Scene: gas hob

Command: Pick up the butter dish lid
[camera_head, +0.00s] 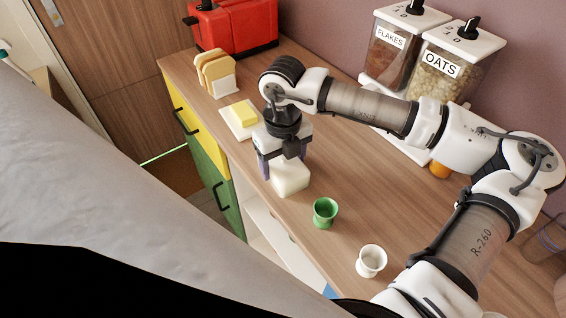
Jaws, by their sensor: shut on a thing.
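The butter dish lid (291,181) is a cream-white, box-shaped cover. My gripper (284,163) points down over it and is shut on it, its fingers hiding the upper part of the lid. Whether the lid touches the counter or hangs just above it, I cannot tell. The butter dish (234,129) is a pale flat plate up and left of my gripper, with an uncovered yellow block of butter (243,114) on it.
Bread slices in a white holder (223,88) and a red toaster (234,30) stand behind the dish. A green egg cup (325,212) and a white one (371,261) stand nearer. Flakes (390,52) and oats (441,72) jars line the wall. The counter's left edge is close.

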